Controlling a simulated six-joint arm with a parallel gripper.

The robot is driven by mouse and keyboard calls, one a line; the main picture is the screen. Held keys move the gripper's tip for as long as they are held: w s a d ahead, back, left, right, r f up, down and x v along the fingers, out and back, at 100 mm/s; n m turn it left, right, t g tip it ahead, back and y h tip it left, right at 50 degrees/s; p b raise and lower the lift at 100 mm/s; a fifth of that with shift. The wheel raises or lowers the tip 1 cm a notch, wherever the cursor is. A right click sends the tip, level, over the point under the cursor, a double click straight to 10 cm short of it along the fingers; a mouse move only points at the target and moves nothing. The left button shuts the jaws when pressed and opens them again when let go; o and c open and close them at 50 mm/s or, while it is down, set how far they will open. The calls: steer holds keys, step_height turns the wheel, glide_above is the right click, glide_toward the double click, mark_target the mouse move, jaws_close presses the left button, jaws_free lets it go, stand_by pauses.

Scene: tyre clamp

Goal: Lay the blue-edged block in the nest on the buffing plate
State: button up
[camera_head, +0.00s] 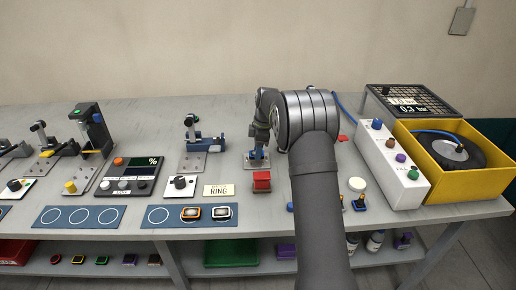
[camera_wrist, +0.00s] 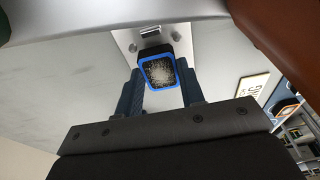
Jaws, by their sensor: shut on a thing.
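The blue-edged block (camera_wrist: 159,71), with a speckled grey face inside a blue rim, sits between the two blue fingers of my gripper (camera_wrist: 160,82) in the wrist view. My gripper is shut on it. In the head view my gripper (camera_head: 256,152) points down over a small light metal plate (camera_head: 250,164) at mid-table, and the block cannot be made out there. The wrist view shows a pale plate (camera_wrist: 130,40) with screw holes just beyond the block. Whether the block touches it I cannot tell, and the nest is not clearly visible.
A red block-like part (camera_head: 261,182) stands just in front of the plate. A ring label (camera_head: 218,191) and a blue mat (camera_head: 160,224) with framed pieces lie to the left. A white control box (camera_head: 391,165) and a yellow bin (camera_head: 465,188) with a tyre stand right.

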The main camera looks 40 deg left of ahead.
steer(key=o, duration=1)
steer(key=shift+f, duration=0.1)
steer(key=r, duration=0.4)
steer(key=w+d+r, duration=0.1)
steer(key=r, duration=0.8)
steer(key=shift+w+d+r, duration=0.1)
steer(key=shift+w+d, duration=0.05)
steer(key=f, duration=0.4)
steer(key=s+a+f, duration=0.1)
steer(key=f, duration=0.8)
steer(key=shift+s+a, duration=0.15)
steer(key=shift+s, duration=0.05)
steer(key=shift+r, duration=0.15)
